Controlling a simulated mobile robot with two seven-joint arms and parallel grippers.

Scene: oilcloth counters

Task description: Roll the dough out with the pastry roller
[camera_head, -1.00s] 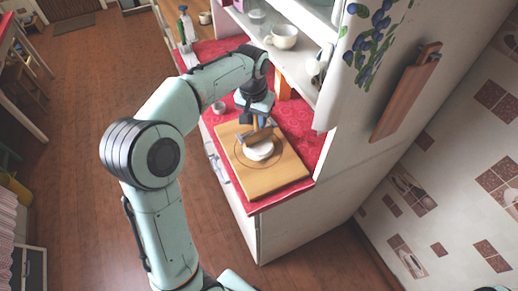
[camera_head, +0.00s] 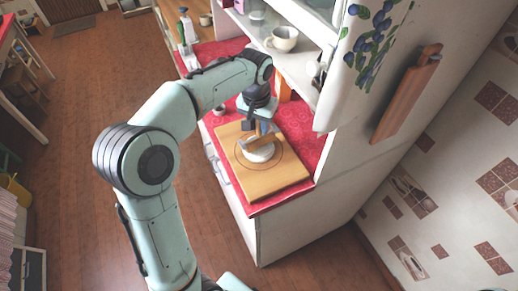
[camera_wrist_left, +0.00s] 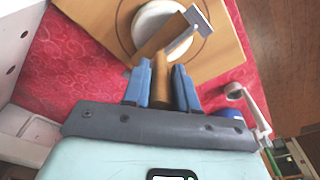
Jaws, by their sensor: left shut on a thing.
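The dough (camera_head: 260,156) is a flat white round on the wooden board (camera_head: 284,188), inside a ring marked on it. It also shows in the wrist view (camera_wrist_left: 146,18), partly covered by the roller. The pastry roller has a wooden barrel (camera_wrist_left: 160,38) in a pale metal frame. Its handle sits between the blue fingers of my left gripper (camera_wrist_left: 161,88), which is shut on it. In the head view the roller (camera_head: 256,142) is over the dough; I cannot tell whether it touches. My right gripper is not in view.
A red patterned oilcloth (camera_head: 298,121) covers the counter around the board. A small cup (camera_head: 218,108) stands left of the board. A cabinet with a shelf and a white cup (camera_head: 283,39) rises close on the right. A green-and-white bottle-like object (camera_head: 187,26) stands at the back.

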